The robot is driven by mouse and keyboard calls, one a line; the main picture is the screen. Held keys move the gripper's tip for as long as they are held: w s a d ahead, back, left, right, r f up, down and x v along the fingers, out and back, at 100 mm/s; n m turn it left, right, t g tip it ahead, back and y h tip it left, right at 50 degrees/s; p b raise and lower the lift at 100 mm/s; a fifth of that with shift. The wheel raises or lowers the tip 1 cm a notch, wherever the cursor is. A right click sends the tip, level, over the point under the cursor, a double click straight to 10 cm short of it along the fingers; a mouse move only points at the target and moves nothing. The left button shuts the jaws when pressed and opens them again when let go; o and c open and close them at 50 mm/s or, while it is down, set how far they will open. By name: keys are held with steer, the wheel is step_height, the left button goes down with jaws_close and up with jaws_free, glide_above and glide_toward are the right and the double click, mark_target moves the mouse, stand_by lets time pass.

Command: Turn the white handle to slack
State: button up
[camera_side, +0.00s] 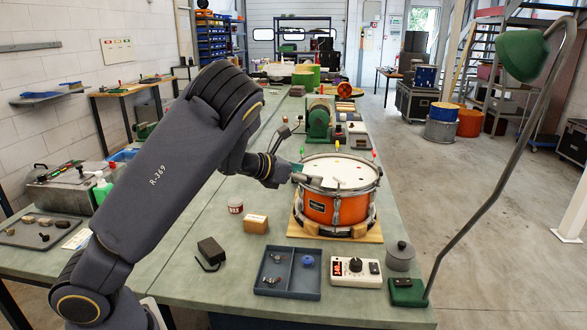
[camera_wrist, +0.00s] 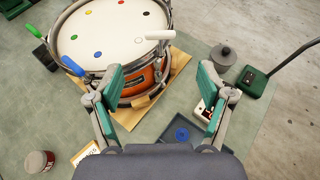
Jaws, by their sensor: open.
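The white handle (camera_wrist: 160,35) sticks out at the rim of the drum, near a black dot on the head, in the wrist view. The orange snare drum (camera_side: 322,208) stands on a wooden board (camera_side: 309,228) in the side view; it also shows in the wrist view (camera_wrist: 135,82). My gripper (camera_wrist: 164,82) is open and empty, its green-padded fingers spread wide. The white handle lies ahead of the gap between the fingers, apart from both. In the side view my gripper (camera_side: 307,180) is at the drum's near left edge, and I cannot make out the white handle there.
A blue handle (camera_wrist: 73,66) and a green handle (camera_wrist: 33,30) stand at the rim nearby. A grey-blue tray (camera_side: 288,292), a white box with a knob (camera_side: 356,272), a grey lidded pot (camera_side: 401,257) and a lamp (camera_side: 408,291) stand in front.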

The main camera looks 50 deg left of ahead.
mark_target(338, 179)
steer(key=x, duration=1.2)
steer(key=shift+w+f, duration=0.1)
steer(key=shift+w, duration=0.2)
steer(key=shift+c, duration=0.3)
steer(key=c, duration=1.1)
steer(key=shift+d+n+y, duration=0.1)
steer(key=shift+n+y, duration=0.2)
